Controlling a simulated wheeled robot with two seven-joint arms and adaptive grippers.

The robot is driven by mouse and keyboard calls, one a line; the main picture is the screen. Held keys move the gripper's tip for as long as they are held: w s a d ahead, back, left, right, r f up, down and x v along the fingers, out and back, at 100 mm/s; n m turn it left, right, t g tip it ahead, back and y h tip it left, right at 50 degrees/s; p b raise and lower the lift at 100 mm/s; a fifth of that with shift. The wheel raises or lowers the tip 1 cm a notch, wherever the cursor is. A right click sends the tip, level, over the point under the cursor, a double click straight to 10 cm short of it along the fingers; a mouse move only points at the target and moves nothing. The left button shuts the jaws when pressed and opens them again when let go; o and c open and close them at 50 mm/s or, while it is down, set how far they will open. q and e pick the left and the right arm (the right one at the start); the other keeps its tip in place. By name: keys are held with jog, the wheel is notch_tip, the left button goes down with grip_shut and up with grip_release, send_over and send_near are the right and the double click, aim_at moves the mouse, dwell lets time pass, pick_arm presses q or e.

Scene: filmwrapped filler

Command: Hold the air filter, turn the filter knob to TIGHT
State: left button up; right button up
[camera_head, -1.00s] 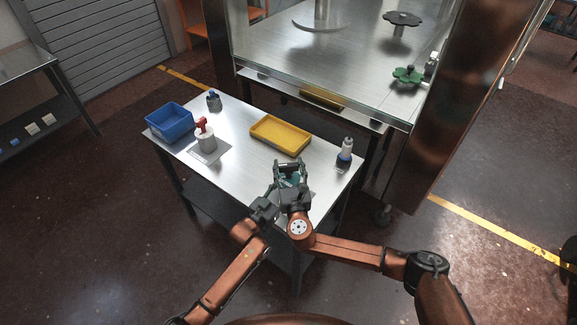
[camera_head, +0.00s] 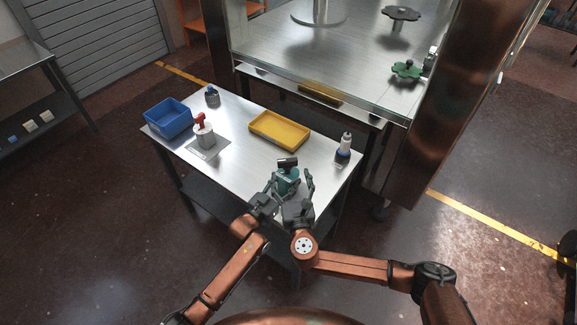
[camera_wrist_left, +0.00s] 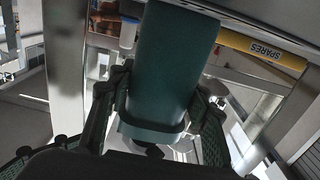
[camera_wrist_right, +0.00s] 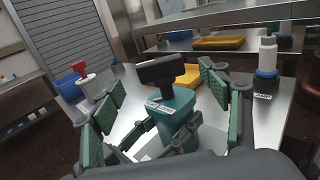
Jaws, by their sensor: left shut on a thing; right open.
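The air filter (camera_head: 286,180) is a teal body with a dark bar-shaped knob (camera_head: 287,162) on top, near the table's front edge. My left gripper (camera_wrist_left: 158,118) is shut on the teal body (camera_wrist_left: 170,65), with a finger on each side. In the right wrist view the knob (camera_wrist_right: 165,70) lies roughly crosswise above the teal body (camera_wrist_right: 178,118). White labels (camera_wrist_right: 158,105) sit below it, too small to read surely. My right gripper (camera_wrist_right: 165,100) is open, its fingers spread on either side of the filter, short of the knob and apart from it.
On the steel table (camera_head: 232,160) are a yellow tray (camera_head: 279,131), a white bottle with a dark base (camera_head: 344,146), a blue bin (camera_head: 168,118), a white container with a red top (camera_head: 203,130) and a small dark-blue item (camera_head: 212,97). A large metal cabinet stands behind.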

jog(key=s, duration=0.4)
jog(key=shift+s+d, duration=0.35)
jog(key=shift+s, duration=0.05)
pick_arm(q)
jog(key=o, duration=1.4)
jog(key=shift+o, duration=0.2)
